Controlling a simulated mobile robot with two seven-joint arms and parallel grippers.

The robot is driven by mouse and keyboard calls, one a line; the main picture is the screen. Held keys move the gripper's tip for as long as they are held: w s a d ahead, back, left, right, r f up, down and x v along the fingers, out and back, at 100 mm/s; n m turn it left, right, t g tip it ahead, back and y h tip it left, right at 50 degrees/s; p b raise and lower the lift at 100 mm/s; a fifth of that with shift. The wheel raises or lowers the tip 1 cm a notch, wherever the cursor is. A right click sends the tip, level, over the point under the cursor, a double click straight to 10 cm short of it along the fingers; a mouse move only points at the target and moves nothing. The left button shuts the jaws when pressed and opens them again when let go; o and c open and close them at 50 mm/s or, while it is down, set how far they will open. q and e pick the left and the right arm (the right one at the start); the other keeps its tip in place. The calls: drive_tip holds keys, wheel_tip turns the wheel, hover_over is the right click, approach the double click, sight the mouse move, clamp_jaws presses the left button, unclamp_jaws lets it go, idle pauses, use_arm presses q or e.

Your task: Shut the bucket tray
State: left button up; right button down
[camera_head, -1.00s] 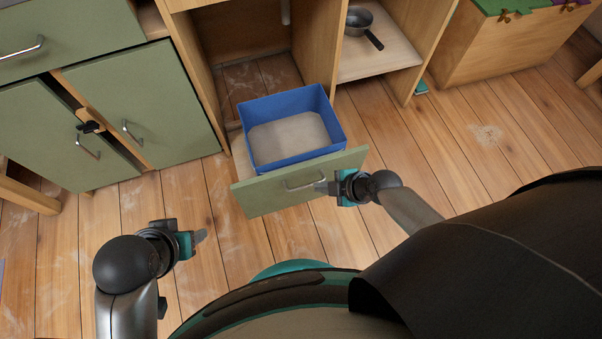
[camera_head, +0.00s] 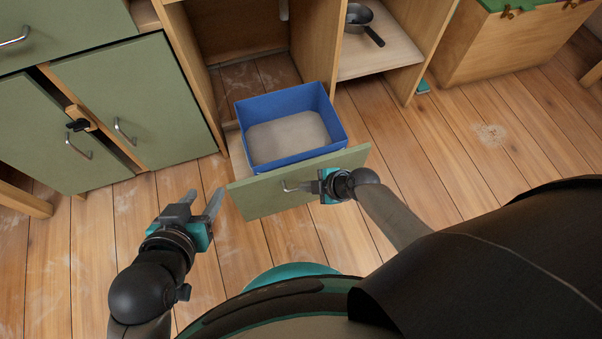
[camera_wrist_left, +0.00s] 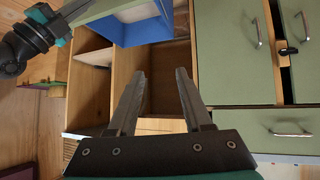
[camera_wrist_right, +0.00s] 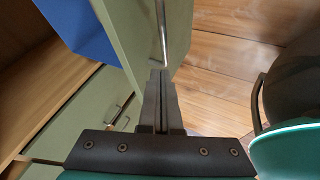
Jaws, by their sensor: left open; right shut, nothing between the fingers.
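The bucket tray (camera_head: 237,160) is pulled out from the cabinet, with a green front panel (camera_head: 260,198) and a blue bucket (camera_head: 335,137) on it. The panel has a metal handle (camera_head: 288,187). My right gripper (camera_head: 306,187) is shut and empty, its fingertips at the handle; contact is unclear. In the right wrist view its closed fingers (camera_wrist_right: 160,75) point toward the handle (camera_wrist_right: 162,30). My left gripper (camera_head: 204,202) is open and empty, left of the panel and apart from it. The left wrist view shows its spread fingers (camera_wrist_left: 160,75) and the blue bucket (camera_wrist_left: 150,28) beyond.
Green cabinet doors (camera_head: 140,100) stand left of the tray's opening. A dark pan (camera_head: 365,22) rests on a shelf (camera_head: 385,58) to the right. A wooden chest (camera_head: 500,48) is at the back right. The wooden floor (camera_head: 430,150) right of the tray is clear.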

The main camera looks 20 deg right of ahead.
drive_tip(key=w, duration=0.1)
drive_tip(key=w+b, duration=0.1)
drive_tip(key=w, duration=0.1)
drive_tip(key=shift+a+f, duration=0.2)
drive_tip(key=shift+f, duration=0.15)
use_arm(q)
drive_tip(key=shift+w+d+r+t+h+b, duration=0.15)
drive_tip(key=shift+d+r+t+h, duration=0.15)
drive_tip(key=shift+d+t, duration=0.3)
drive_tip(key=shift+w+d+r+t+h+b, duration=0.15)
drive_tip(key=shift+d+t+h, duration=0.15)
drive_tip(key=shift+d+t, duration=0.3)
drive_tip(key=shift+w+d+r+t+h+b, duration=0.15)
drive_tip(key=shift+d+r+t+h, duration=0.15)
drive_tip(key=shift+d+t, duration=0.25)
use_arm(e)
drive_tip(key=shift+w, duration=0.65)
drive_tip(key=shift+r, duration=0.1)
